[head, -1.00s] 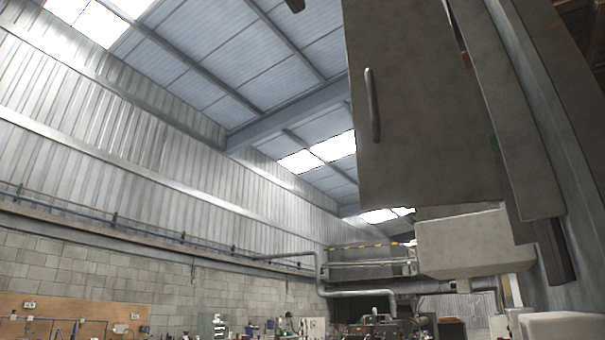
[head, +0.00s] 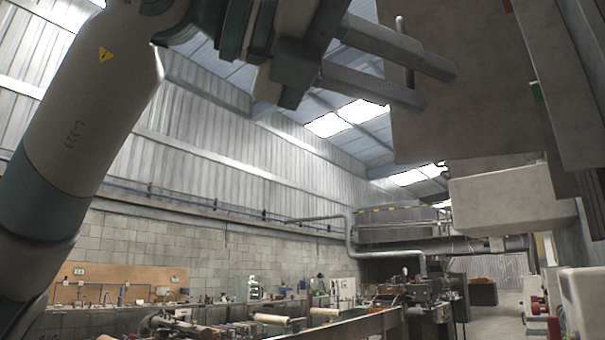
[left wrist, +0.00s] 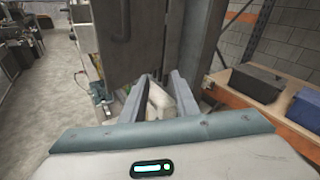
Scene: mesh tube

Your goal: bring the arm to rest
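My left arm (head: 95,120) rises from the lower left in the head view, and its gripper (head: 440,90) reaches right across the top. Its two straight fingers are apart, with no held thing visible. They overlap a grey door panel (head: 490,110) with a bar handle (head: 400,28). Part of the handle shows between the fingers, but I cannot tell whether they touch it. In the left wrist view the gripper (left wrist: 159,80) also has its fingers apart, pointing toward the grey panel (left wrist: 130,40). My right gripper is not in view.
A pale box-shaped body (head: 510,200) is below the panel. A workbench (head: 360,328) with tools and machines runs along the bottom. In the left wrist view, a wooden shelf (left wrist: 235,95) with a dark box (left wrist: 258,82) is at right, and open floor (left wrist: 50,110) is at left.

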